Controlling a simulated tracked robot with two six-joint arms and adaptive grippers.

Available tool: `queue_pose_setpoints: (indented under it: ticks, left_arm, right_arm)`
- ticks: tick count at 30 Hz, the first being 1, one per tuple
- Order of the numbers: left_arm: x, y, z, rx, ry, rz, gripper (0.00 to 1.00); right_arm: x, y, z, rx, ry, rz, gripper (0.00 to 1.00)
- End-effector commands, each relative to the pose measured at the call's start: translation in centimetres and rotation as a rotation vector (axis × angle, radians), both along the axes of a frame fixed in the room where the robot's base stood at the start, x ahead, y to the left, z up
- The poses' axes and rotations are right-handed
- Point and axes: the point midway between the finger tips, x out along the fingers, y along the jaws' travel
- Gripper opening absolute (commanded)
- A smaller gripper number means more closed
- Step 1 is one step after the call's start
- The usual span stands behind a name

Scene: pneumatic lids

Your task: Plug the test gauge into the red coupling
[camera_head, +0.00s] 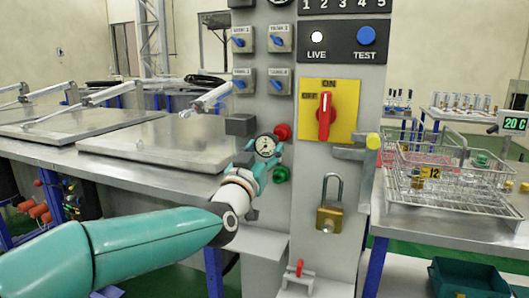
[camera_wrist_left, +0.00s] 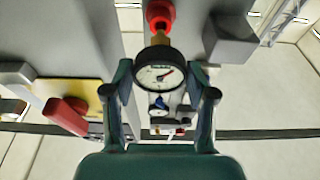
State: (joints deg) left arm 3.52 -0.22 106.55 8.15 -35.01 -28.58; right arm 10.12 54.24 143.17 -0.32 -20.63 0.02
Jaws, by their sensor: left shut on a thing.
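The test gauge (camera_head: 266,146), round with a white dial and black rim, is between the fingers of my left gripper (camera_head: 262,157), which is shut on it. In the left wrist view the gauge (camera_wrist_left: 157,75) has its dial facing the camera, and its brass stem (camera_wrist_left: 160,38) points at the red coupling (camera_wrist_left: 160,12). The stem's end meets or overlaps the coupling there; I cannot tell whether it is inside. In the head view the red coupling (camera_head: 283,131) sits on the grey panel just up and right of the gauge. My right gripper is not in view.
A green coupling (camera_head: 280,174) is just below the gauge. A grey block (camera_head: 240,125) juts out to its left. A red switch on a yellow plate (camera_head: 343,93), a brass padlock (camera_head: 330,217) and a yellow-tipped lever (camera_head: 362,148) are to the right.

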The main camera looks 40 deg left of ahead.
Motion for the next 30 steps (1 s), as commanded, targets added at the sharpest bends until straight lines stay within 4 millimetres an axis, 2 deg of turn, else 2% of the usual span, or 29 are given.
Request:
queue_pose_setpoints:
  ticks: [14,30]
  left_arm:
    - [0.1,-0.1,0.1,0.001,-0.002,-0.001,0.20]
    - [1.3,0.2,0.0,0.000,-0.001,-0.001,0.20]
  right_arm:
    - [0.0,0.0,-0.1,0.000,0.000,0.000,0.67]
    - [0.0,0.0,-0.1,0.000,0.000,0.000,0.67]
